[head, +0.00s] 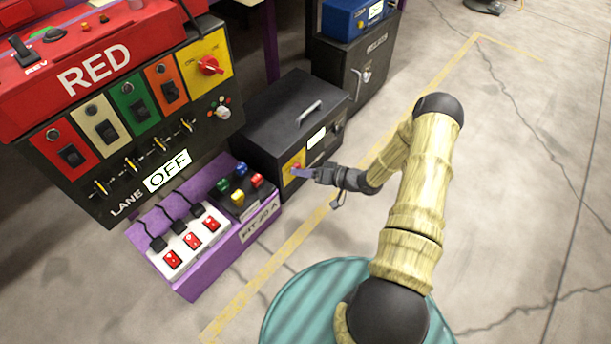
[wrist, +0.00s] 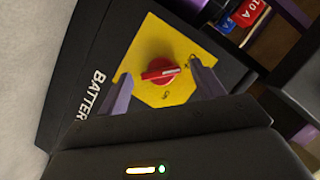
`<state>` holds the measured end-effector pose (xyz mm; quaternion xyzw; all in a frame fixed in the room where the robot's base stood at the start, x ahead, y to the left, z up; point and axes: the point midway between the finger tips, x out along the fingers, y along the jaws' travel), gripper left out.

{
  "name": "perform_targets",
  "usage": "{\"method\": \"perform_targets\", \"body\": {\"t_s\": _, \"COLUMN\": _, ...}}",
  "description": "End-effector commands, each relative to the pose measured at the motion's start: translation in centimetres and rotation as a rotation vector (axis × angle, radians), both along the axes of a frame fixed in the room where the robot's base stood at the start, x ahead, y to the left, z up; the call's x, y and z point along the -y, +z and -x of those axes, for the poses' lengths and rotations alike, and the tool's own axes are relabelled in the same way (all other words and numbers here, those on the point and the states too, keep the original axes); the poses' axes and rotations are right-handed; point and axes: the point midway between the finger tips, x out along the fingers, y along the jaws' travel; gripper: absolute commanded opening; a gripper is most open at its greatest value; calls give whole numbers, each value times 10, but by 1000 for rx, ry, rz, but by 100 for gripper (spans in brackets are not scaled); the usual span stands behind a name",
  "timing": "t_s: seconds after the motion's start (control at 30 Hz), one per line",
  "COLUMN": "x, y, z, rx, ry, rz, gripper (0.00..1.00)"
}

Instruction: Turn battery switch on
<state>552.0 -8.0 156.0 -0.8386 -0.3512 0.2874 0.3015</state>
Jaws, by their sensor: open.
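The battery switch is a red rotary knob (wrist: 158,72) on a yellow plate (wrist: 147,47) on the end of a black battery box (head: 285,112). In the wrist view the knob's pale-marked ridge lies nearly level across the picture. Small marks sit below and right of it, too small to read surely. My gripper (wrist: 158,74) is open, with one purple finger on each side of the knob. I cannot tell whether the fingers touch it. In the head view my gripper (head: 302,172) is at the yellow plate and hides part of it.
A purple box (head: 190,275) with white switch strip and coloured buttons stands left of the battery box. Above it is a red and black panel (head: 110,75) with "OFF" label and another red knob (head: 210,65). A dark cabinet (head: 360,65) stands behind.

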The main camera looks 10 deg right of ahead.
Motion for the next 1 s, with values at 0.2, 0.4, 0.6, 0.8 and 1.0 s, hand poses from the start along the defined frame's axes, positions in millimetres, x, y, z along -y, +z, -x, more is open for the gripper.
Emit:
{"method": "perform_targets", "body": {"t_s": 0.2, "x": -3, "y": 0, "z": -3, "rx": 0, "ry": -1, "rz": 1, "gripper": 67}}
{"method": "perform_targets", "body": {"t_s": 0.4, "x": -3, "y": 0, "z": -2, "rx": 0, "ry": -1, "rz": 1, "gripper": 50}}
{"method": "perform_targets", "body": {"t_s": 0.6, "x": -2, "y": -1, "z": -2, "rx": 0, "ry": -1, "rz": 1, "gripper": 23}}
{"method": "perform_targets", "body": {"t_s": 0.8, "x": -2, "y": 0, "z": -2, "rx": -8, "ry": -1, "rz": -10, "gripper": 23}}
{"method": "perform_targets", "body": {"t_s": 1.0, "x": -2, "y": 0, "z": -2, "rx": -39, "ry": 0, "rz": -50, "gripper": 23}}
